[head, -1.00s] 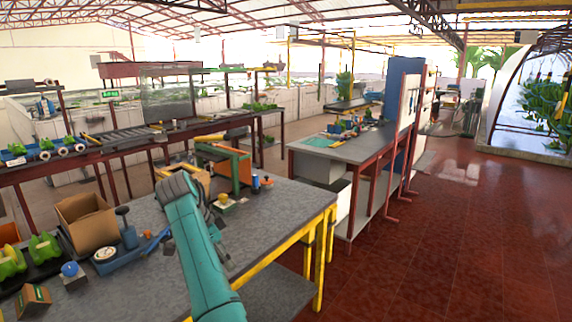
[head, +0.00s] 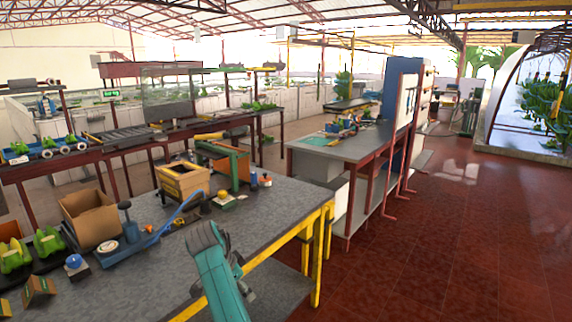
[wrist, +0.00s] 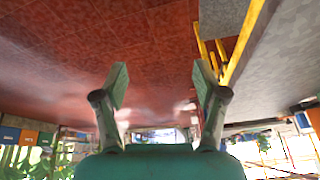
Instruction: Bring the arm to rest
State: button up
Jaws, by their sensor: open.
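My teal arm (head: 218,275) shows at the bottom middle of the head view, in front of the grey bench with a yellow frame. My gripper (wrist: 160,78) shows in the wrist view, its two fingers spread wide with nothing between them. Red tiled floor lies behind the fingers there. I cannot make out the fingers in the head view.
The grey bench (head: 270,204) carries a cardboard box (head: 90,217), a wooden crate (head: 183,181), a blue scale and green produce on the left. A second bench (head: 350,147) stands behind. Open red floor (head: 450,235) lies to the right.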

jog(key=s+d+f+n+t+y, duration=0.15)
jog(key=d+f, duration=0.25)
jog(key=f, duration=0.4)
jog(key=s+d+f+n, duration=0.1)
jog(key=s+d+f, duration=0.2)
jog(key=f, duration=0.4)
jog(key=s+d+f+n+t, duration=0.1)
jog(key=s+d+f, duration=0.25)
jog(key=f, duration=0.45)
jog(key=s+d+f+n+t+y, duration=0.1)
jog(key=s+d+f, duration=0.45)
jog(key=s, duration=0.35)
jog(key=s+d+f+n+t+y, duration=0.1)
jog(key=s+d+f+n+t, duration=0.1)
jog(key=s+d+f, duration=0.5)
jog(key=s+d+r+n+t, duration=0.1)
jog(key=s+d+r, duration=0.3)
jog(key=s, duration=0.8)
jog(key=s+d+r+n+t, duration=0.1)
jog(key=s+r+t, duration=0.1)
jog(key=s+r, duration=0.7)
jog(key=s+d+r+n+t, duration=0.1)
jog(key=s+d+r+t, duration=0.2)
jog(key=s+r, duration=1.3)
notch_tip(320, 180, up, 2)
jog(key=shift+r, duration=0.15)
